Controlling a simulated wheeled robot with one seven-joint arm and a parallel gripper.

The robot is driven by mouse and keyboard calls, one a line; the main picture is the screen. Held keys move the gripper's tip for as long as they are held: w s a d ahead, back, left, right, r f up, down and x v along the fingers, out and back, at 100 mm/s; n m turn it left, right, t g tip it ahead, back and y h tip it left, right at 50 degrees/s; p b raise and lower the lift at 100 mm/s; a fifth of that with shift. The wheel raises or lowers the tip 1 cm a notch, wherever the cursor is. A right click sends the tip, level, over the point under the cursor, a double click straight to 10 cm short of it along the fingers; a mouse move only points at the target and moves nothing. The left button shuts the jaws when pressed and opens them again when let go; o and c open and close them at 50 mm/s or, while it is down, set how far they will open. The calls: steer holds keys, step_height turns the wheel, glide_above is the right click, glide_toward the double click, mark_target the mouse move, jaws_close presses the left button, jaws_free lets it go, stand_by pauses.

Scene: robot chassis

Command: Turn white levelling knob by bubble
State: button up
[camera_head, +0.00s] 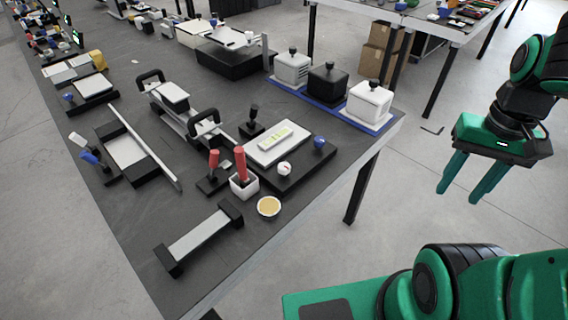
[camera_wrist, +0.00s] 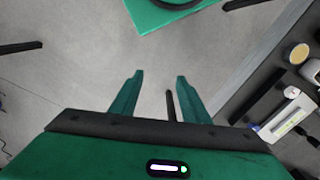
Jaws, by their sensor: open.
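The white levelling knob (camera_head: 284,168) sits on a dark base at the near side of a white plate (camera_head: 263,153). A greenish bubble level (camera_head: 275,137) lies on that plate. A blue knob (camera_head: 319,143) is on the same base, to the right. My gripper (camera_head: 468,192) is open and empty, off the table's right side over the floor, well apart from the knob. Its fingers also show in the wrist view (camera_wrist: 158,98).
A white cup with a red handle (camera_head: 243,186) and a tan round dish (camera_head: 268,206) stand just left of the knob. Lidded boxes (camera_head: 327,83) stand on a blue strip at the back right. Bare tabletop (camera_head: 330,180) lies near the right edge.

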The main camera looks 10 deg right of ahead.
steer(key=w+a+r, duration=0.2)
steer(key=w+a, duration=0.2)
steer(key=w, duration=0.4)
glide_toward(284, 164)
steer(key=shift+n, duration=0.4)
step_height(284, 164, down, 8)
steer(key=shift+s+f, duration=0.2)
steer(key=shift+f, duration=0.05)
steer(key=c, duration=1.1)
